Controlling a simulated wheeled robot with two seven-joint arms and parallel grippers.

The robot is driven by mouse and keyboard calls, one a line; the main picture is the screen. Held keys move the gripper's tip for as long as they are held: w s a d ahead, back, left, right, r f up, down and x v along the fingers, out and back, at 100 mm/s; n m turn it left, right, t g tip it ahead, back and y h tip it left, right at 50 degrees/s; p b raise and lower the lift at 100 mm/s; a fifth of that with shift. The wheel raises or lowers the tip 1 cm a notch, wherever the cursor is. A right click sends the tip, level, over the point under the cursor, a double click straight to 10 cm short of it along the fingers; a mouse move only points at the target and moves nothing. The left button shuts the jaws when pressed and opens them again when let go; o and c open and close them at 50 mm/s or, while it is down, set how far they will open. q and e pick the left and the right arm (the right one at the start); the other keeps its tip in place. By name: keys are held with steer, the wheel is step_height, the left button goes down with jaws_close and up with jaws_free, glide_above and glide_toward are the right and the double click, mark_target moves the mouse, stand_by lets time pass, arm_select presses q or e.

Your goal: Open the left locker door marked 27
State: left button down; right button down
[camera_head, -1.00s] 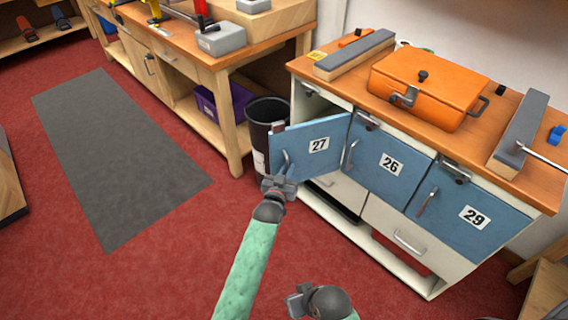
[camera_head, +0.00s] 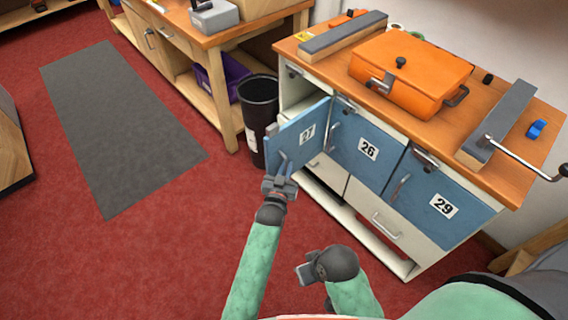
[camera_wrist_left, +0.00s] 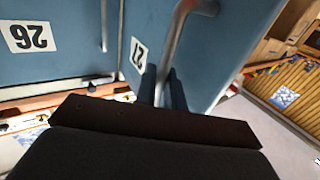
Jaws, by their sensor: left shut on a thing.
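The blue locker door marked 27 (camera_head: 297,136) is swung out from the white cabinet, standing open at an angle. Its grey bar handle (camera_head: 283,161) is on the door's free side. My left gripper (camera_head: 281,178) is at this handle. In the left wrist view its dark fingers (camera_wrist_left: 163,88) are shut around the handle (camera_wrist_left: 176,45), close to the door face (camera_wrist_left: 215,50). My right gripper (camera_head: 306,271) hangs low in front of the cabinet, away from the door; its finger gap does not show clearly.
An orange case (camera_head: 405,72) sits on the bench top. Red floor (camera_head: 190,240) is clear at left.

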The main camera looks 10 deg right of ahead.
arm_select(q)
steer(key=shift+s+d+r, duration=0.15)
steer(key=shift+d+r, duration=0.05)
steer(key=shift+d, duration=0.1)
arm_select(e)
steer(key=shift+d+r, duration=0.4)
steer(key=shift+a, duration=0.1)
arm_select(q)
steer(key=c, duration=1.7)
jaws_free()
steer(key=shift+d, duration=0.1)
steer(key=shift+f, duration=0.1)
arm_select(e)
steer(key=shift+f, duration=0.25)
